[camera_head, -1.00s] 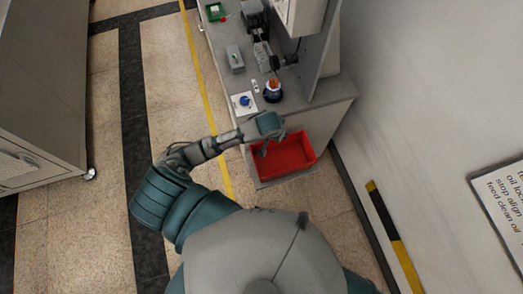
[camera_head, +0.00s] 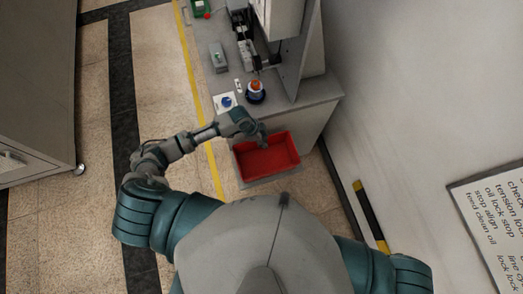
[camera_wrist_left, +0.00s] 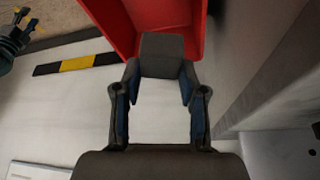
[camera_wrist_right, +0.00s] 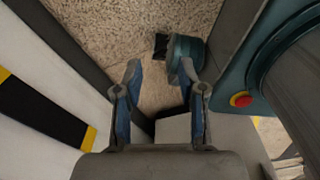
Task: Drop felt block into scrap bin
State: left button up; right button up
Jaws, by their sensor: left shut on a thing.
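The red scrap bin (camera_head: 286,150) stands low against the near end of the bench. My left gripper (camera_head: 263,141) is over the bin's far rim in the head view. In the left wrist view my left gripper (camera_wrist_left: 160,88) is shut on a dark grey felt block (camera_wrist_left: 162,52). The block shows at the fingertips, in front of the red bin (camera_wrist_left: 121,22); its height over the bin is hard to tell. The block cannot be made out in the head view. My right gripper (camera_wrist_right: 160,75) is open and empty in the right wrist view, over the floor.
A wall with a sign (camera_head: 492,205) is on the right. Open floor lies left of the yellow line (camera_head: 196,80).

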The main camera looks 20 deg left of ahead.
pick_arm(q)
jog(key=b+x, duration=0.2)
jog(key=x, duration=0.1)
jog(key=b+x, duration=0.1)
jog(key=b, duration=0.1)
jog(key=shift+s+f, duration=0.15)
jog(key=shift+s, duration=0.15)
jog(key=shift+a, duration=0.2)
jog(key=o, duration=0.5)
jog(key=shift+a, duration=0.25)
jog(key=o, duration=0.5)
jog(key=shift+a, duration=0.2)
jog(key=shift+d, duration=0.45)
jog(key=shift+r, duration=0.3)
jog(key=shift+v, duration=5.65)
pick_arm(e)
jog(key=shift+w+d+f, duration=0.1)
jog(key=shift+d+f, duration=0.25)
jog(key=shift+f, duration=0.5)
jog(key=shift+w+d+f, duration=0.1)
jog(key=shift+d+f, duration=0.3)
jog(key=shift+f, duration=0.4)
jog(key=shift+w+d+f, duration=0.1)
jog(key=shift+d+f, duration=0.25)
jog(key=shift+f, duration=0.5)
